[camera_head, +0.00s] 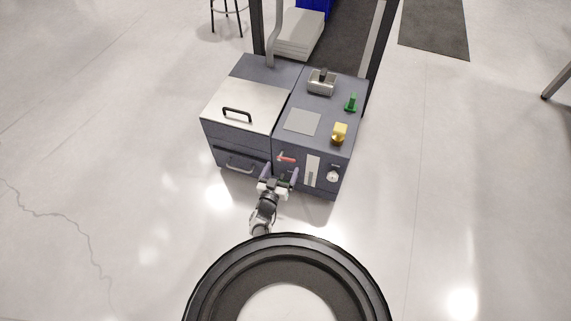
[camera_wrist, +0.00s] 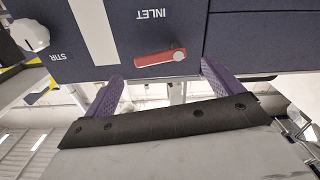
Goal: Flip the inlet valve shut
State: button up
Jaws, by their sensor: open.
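The inlet valve's red lever (camera_head: 286,158) sits on the front face of the dark grey machine. In the wrist view the lever (camera_wrist: 158,59) lies nearly level, with its grey pivot at the right end. The upside-down INLET label (camera_wrist: 155,14) is beside it. My gripper (camera_head: 279,177) is in front of the machine, just below the lever. In the wrist view its two purple fingers (camera_wrist: 160,72) are spread wide, one to each side of the lever. Nothing is between them in their grip, and I cannot tell whether either touches the panel.
A white STIR knob (camera_wrist: 30,35) and a pale vertical strip (camera_wrist: 94,30) are on the same panel. The machine's top carries a yellow fixture (camera_head: 340,131) and a green one (camera_head: 351,103).

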aim_at(285, 160)
jog(key=b+x, duration=0.2)
jog(key=x, duration=0.2)
jog(key=shift+w+f, duration=0.15)
jog(key=shift+w+d+b, duration=0.25)
jog(key=shift+w+b, duration=0.15)
jog(key=shift+w, duration=0.2)
